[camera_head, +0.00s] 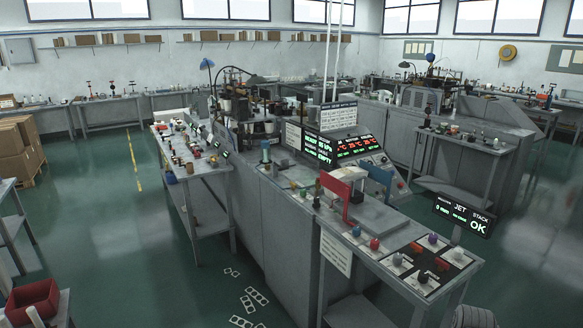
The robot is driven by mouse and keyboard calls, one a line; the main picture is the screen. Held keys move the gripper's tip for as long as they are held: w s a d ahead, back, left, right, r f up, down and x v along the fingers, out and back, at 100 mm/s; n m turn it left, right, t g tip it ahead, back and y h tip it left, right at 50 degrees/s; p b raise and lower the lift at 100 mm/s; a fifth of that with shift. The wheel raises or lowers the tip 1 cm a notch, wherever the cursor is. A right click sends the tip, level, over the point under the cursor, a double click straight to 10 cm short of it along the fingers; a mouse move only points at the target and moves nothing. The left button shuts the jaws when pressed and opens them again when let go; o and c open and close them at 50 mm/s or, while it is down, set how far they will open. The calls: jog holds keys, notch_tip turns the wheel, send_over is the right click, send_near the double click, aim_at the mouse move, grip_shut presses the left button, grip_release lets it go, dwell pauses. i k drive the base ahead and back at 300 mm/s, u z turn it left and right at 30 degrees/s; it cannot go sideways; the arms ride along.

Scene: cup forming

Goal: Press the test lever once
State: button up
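No lever is legibly labelled as the test lever from this distance. A red upright frame (345,188) stands on the long grey bench (385,215) in the middle. In front of it are a blue knob (356,231) and a red knob (374,244). To their right, a panel carries a purple knob (433,239), a white knob (397,260) and a black knob (423,277). Small handles with coloured tops stand farther left along the bench.
A display reading "JET STACK" and "OK" (463,215) stands at the bench's right edge. Lit readouts (355,146) stand behind. A red bin (32,300) is at lower left. Green floor is open at left, with flat white pieces (254,298) near the bench.

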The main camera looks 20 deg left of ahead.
aim_at(281, 169)
jog(key=z, duration=0.05)
jog(key=k, duration=0.65)
jog(key=u, duration=0.45)
jog(key=i, duration=0.75)
jog(key=u, duration=1.2)
jog(key=i, duration=2.15)
jog(key=z, duration=0.6)
